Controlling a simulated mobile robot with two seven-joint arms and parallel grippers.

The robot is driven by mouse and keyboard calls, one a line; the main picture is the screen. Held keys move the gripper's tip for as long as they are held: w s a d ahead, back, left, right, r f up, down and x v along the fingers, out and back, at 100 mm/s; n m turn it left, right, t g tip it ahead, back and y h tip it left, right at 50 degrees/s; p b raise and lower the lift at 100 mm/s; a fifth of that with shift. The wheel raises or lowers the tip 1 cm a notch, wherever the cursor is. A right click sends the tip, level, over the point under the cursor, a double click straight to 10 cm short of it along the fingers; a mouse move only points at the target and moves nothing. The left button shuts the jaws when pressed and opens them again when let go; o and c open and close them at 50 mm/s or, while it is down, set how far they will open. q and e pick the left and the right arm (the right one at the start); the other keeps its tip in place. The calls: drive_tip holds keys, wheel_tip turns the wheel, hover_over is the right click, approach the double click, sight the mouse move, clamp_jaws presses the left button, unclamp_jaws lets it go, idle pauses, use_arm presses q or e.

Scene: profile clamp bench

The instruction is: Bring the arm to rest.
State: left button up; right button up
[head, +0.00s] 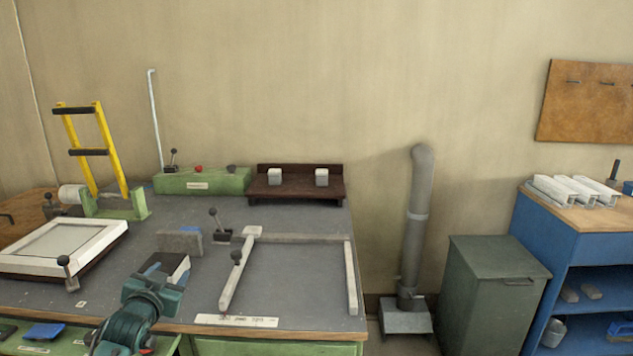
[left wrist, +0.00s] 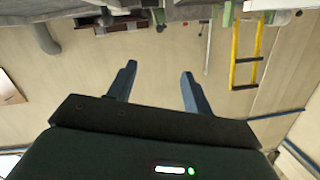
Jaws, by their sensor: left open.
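My left arm comes in from the lower left of the head view, and its left gripper (head: 167,268) is above the front left part of the grey bench top (head: 180,304). In the left wrist view the two blue fingers of the left gripper (left wrist: 157,82) stand wide apart with nothing between them. Past them is bare wall, with the bench upside down along the top edge. My right gripper is in neither view.
A pale profile frame (head: 225,275) with clamp levers lies right of the gripper. A white-framed panel (head: 100,235) lies left. Behind stand a yellow upright frame (head: 113,155), a green control box (head: 215,181) and a dark rack (head: 290,190). The air above the bench is largely clear.

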use_arm(q)
drive_tip(key=s+d+f+m+g+h, duration=0.1)
drive_tip(key=s+d+f+g+h, duration=0.1)
drive_tip(key=s+d+f, duration=0.55)
drive_tip(key=s+d+f+g+h, duration=0.1)
drive_tip(key=s+d+f, duration=0.3)
drive_tip(key=s+f, duration=0.6)
drive_tip(key=s+d+f+g, duration=0.1)
drive_tip(key=s+d, duration=0.2)
drive_tip(key=s, duration=0.6)
drive_tip(key=s+d+f+n+g+h, duration=0.1)
drive_tip(key=s+d, duration=0.3)
drive_tip(key=s, duration=0.6)
drive_tip(key=shift+s+f+g+h, duration=0.15)
drive_tip(key=shift+f+g+h, duration=0.15)
drive_tip(key=shift+f+g, duration=0.15)
